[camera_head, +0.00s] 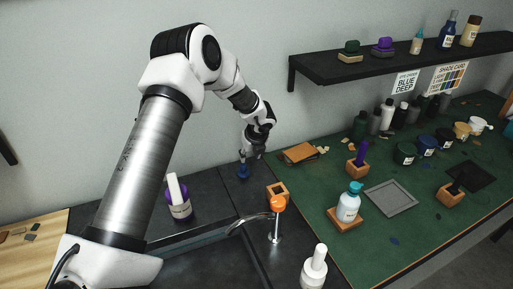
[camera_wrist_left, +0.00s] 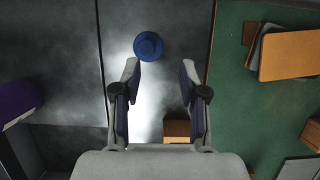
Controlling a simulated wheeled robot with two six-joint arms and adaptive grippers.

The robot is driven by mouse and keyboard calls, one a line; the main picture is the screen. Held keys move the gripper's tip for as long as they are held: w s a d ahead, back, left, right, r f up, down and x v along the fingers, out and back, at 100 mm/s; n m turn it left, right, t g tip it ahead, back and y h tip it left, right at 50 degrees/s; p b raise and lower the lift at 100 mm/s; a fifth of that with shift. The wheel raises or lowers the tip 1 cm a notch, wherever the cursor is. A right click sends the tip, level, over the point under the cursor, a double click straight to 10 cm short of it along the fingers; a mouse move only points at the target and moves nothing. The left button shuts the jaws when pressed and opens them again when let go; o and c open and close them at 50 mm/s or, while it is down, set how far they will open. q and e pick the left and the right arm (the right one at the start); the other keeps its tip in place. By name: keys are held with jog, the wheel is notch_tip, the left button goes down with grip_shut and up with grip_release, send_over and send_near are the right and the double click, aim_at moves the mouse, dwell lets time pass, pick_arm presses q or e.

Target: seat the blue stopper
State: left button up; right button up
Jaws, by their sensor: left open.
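The blue stopper (camera_head: 243,172) is a small round knob on the dark counter, just below my left gripper (camera_head: 248,157) in the head view. In the left wrist view the stopper (camera_wrist_left: 148,46) shows from above as a blue disc beyond the fingertips, a little left of the middle between them. My left gripper (camera_wrist_left: 159,72) is open, with nothing between its fingers. I cannot tell how high the fingertips are above the counter. A small wooden block with a square opening (camera_head: 285,190) stands near the stopper. My right gripper is not in view.
An orange-knobbed tap (camera_head: 278,204) stands in front of the wooden block. The green bench (camera_head: 300,175) at right holds a teal-capped bottle (camera_head: 348,205), jars and a grey tray (camera_head: 391,197).

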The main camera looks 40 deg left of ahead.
aim_at(244, 165)
pick_arm(q)
jog(key=s, duration=0.2)
jog(key=s+f+b, duration=0.1)
jog(key=shift+a, duration=0.4)
jog(key=w+f, duration=0.1)
jog(key=a+f+b, duration=0.1)
jog(key=f, duration=0.1)
jog(key=w+f+b, duration=0.1)
jog(key=f, duration=0.1)
jog(key=shift+w+a, duration=0.3)
jog(key=shift+b, duration=0.35)
jog(key=shift+s+r, duration=0.3)
jog(key=c, duration=0.3)
jog(key=shift+s+r, duration=0.1)
jog(key=shift+s, duration=0.05)
grip_shut()
jog(key=shift+w+r+p, duration=0.2)
jog(key=shift+w+p, duration=0.05)
jog(key=shift+p, duration=0.1)
notch_tip(244, 165, up, 3)
jog(key=shift+f+p, duration=0.1)
jog(key=shift+p, duration=0.7)
jog(key=shift+s, duration=0.15)
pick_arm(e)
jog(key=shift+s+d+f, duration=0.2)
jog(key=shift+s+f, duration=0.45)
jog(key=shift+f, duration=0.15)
